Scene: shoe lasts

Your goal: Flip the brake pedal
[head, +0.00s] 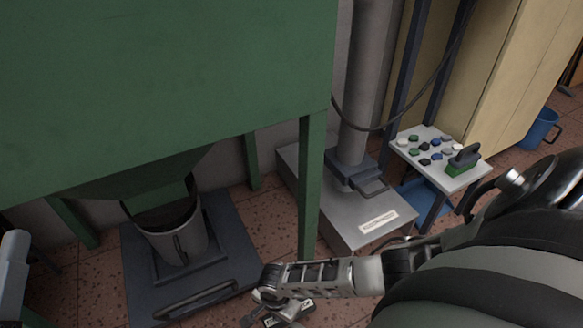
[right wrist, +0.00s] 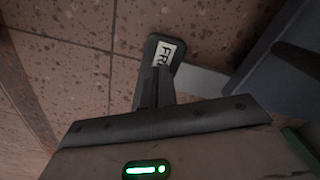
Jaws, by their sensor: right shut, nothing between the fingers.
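The brake pedal (right wrist: 165,52) is a dark plate with a white label starting "FR". It sits low above the tiled floor in the right wrist view. My right gripper (right wrist: 155,82) is shut and empty, with its fingers reaching to the pedal's near end and covering part of it. I cannot tell whether they touch it. In the head view my right gripper (head: 283,311) is at the bottom edge, pointing down, and hides most of the pedal area.
A green machine housing (head: 150,85) with a leg (head: 311,185) stands left of my right arm. A bucket (head: 174,235) stands on a dark platform (head: 138,270). Tiled floor lies between.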

